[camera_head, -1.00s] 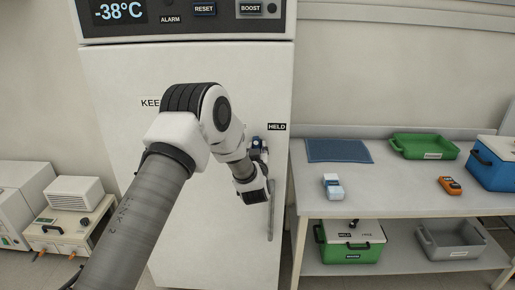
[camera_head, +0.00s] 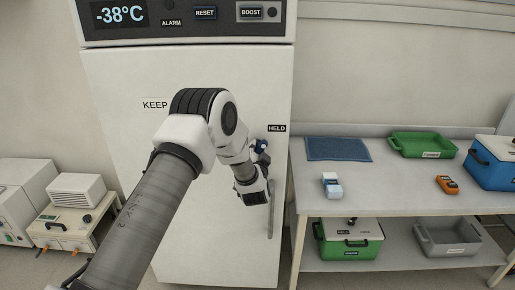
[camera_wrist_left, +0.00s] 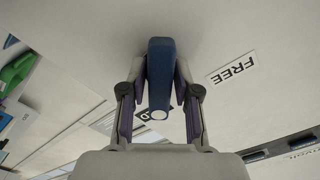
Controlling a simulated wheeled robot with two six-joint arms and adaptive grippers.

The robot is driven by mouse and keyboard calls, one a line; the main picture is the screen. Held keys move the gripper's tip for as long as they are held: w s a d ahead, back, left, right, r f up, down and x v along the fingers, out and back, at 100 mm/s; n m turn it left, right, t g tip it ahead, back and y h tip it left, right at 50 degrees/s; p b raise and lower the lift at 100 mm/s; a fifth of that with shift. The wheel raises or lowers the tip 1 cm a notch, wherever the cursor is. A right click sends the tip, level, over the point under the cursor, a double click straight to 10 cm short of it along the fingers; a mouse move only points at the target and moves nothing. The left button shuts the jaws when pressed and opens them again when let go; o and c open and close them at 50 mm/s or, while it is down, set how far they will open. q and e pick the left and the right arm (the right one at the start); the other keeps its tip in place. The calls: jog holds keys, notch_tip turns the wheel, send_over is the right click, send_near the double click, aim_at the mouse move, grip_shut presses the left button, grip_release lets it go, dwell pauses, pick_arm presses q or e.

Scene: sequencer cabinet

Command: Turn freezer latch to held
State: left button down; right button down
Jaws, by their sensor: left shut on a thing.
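The freezer latch is a blue lever. It shows beside the HELD label (camera_head: 277,128) on the white freezer door (camera_head: 120,75) in the head view, mostly hidden by my gripper. In the left wrist view the blue latch lever (camera_wrist_left: 160,70) lies lengthwise between the fingers. A FREE label (camera_wrist_left: 232,69) is to its right, and another label is partly hidden behind its end. My left gripper (camera_head: 262,158) is at the latch; in the left wrist view its fingers (camera_wrist_left: 160,98) are shut on the lever from both sides. My right gripper is not in view.
A vertical door handle (camera_head: 271,215) hangs below the latch. To the right, a bench (camera_head: 400,200) holds a blue mat (camera_head: 338,149), a green tray (camera_head: 423,145) and a blue box (camera_head: 490,165). Lab devices (camera_head: 75,190) stand at left.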

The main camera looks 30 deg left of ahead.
pick_arm(q)
jog(key=shift+m, duration=0.5)
jog(key=c, duration=1)
grip_release()
jog(key=shift+d, duration=0.1)
jog(key=v, duration=1.2)
jog(key=shift+f, duration=0.1)
